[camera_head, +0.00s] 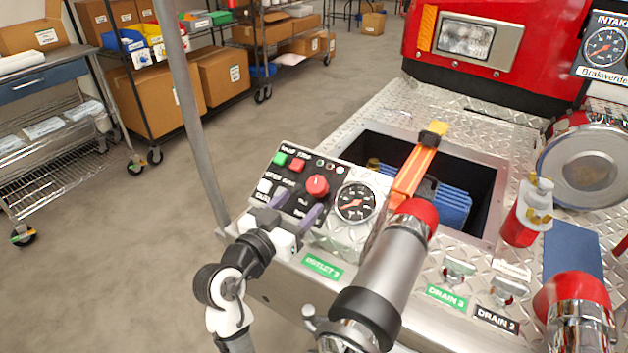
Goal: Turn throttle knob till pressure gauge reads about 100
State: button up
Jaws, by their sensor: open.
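A red round knob (317,186), seemingly the throttle knob, sits on the black control panel (329,169). The pressure gauge (355,203) is a round black dial just right of the knob. Its needle and numbers are too small to read. My gripper (297,202) comes from the lower left, with its two purple fingers spread apart over the lower part of the panel. The fingertips are just below and left of the knob, and nothing shows between them. I cannot tell whether a fingertip touches the panel. Some labels are partly hidden by the fingers.
Green and red buttons (297,164) are at the panel's upper left. An orange-and-black lever (413,176) and a thick silver pipe with a red collar (386,275) stand right of the gauge. An open recess (478,185) lies behind. A grey post (195,120) rises at left.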

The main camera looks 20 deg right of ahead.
aim_at(313, 190)
jog(key=p+x, duration=0.1)
jog(key=x, duration=0.6)
jog(key=shift+w+d+p, duration=0.25)
jog(key=shift+w+p, duration=0.05)
jog(key=shift+w, duration=0.05)
jog(key=shift+c, duration=0.3)
jog(key=c, duration=0.9)
jog(key=shift+r+n+t+y+p, duration=0.1)
jog(key=shift+n+t+y+p, duration=0.75)
jog(key=shift+n, duration=0.25)
jog(key=shift+n+t+y, duration=0.25)
jog(key=shift+n+t, duration=0.1)
jog(key=shift+n, duration=0.05)
jog(key=o, duration=1)
jog(key=shift+c, duration=0.2)
